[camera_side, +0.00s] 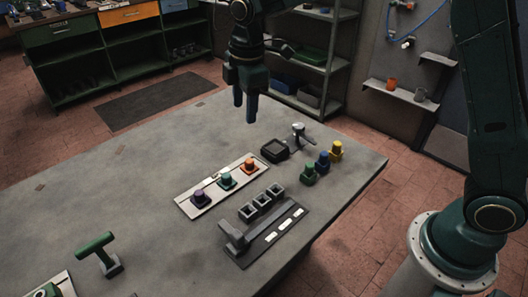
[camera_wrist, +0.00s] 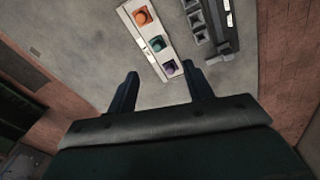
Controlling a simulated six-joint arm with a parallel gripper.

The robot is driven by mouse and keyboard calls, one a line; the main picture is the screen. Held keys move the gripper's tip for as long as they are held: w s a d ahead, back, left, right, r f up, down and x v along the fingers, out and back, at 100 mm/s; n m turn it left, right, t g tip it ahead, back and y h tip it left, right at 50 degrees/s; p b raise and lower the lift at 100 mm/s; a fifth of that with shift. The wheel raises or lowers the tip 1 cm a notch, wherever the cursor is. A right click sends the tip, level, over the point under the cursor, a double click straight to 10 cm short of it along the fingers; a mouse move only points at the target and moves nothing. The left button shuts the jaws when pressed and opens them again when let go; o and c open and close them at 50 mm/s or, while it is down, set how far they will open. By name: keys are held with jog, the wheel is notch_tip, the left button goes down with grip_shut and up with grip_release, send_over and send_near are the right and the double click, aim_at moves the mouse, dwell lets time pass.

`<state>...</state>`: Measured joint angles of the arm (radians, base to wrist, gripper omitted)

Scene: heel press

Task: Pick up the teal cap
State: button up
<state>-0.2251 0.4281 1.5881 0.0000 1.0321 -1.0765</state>
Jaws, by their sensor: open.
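The teal cap (camera_side: 226,179) stands in the middle of a pale strip (camera_side: 190,211) on the grey table, between a purple cap (camera_side: 201,197) on the left and an orange cap (camera_side: 248,166) on the right. In the wrist view the teal cap (camera_wrist: 156,44) lies ahead of the fingers, with the orange and purple caps on either side of it. My gripper (camera_side: 245,104) is open and empty, pointing down, high above the table and apart from the caps. It also shows in the wrist view (camera_wrist: 160,92) with its fingers spread.
A dark press fixture with several square sockets (camera_side: 262,203) stands in front of the strip. Green (camera_side: 308,174), blue (camera_side: 323,160) and yellow (camera_side: 336,149) pieces stand to the right. A black tray (camera_side: 274,150) is behind. A green T-handle (camera_side: 97,246) stands front left. The table's left part is mostly clear.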

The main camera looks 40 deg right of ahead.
jog(key=w+a+f+n+g, duration=0.1)
jog(key=w+a+f+n, duration=0.2)
jog(key=f, duration=0.5)
jog(key=shift+w+a, duration=0.5)
jog(key=shift+w, duration=0.3)
send_over(226, 175)
notch_tip(226, 175, down, 8)
jog(key=shift+s+r, duration=0.15)
jog(key=shift+f, duration=0.4)
jog(key=shift+f, duration=0.15)
jog(key=shift+w+f, duration=0.2)
jog(key=shift+f, duration=2.25)
jog(key=shift+c, duration=0.3)
jog(key=c, duration=1)
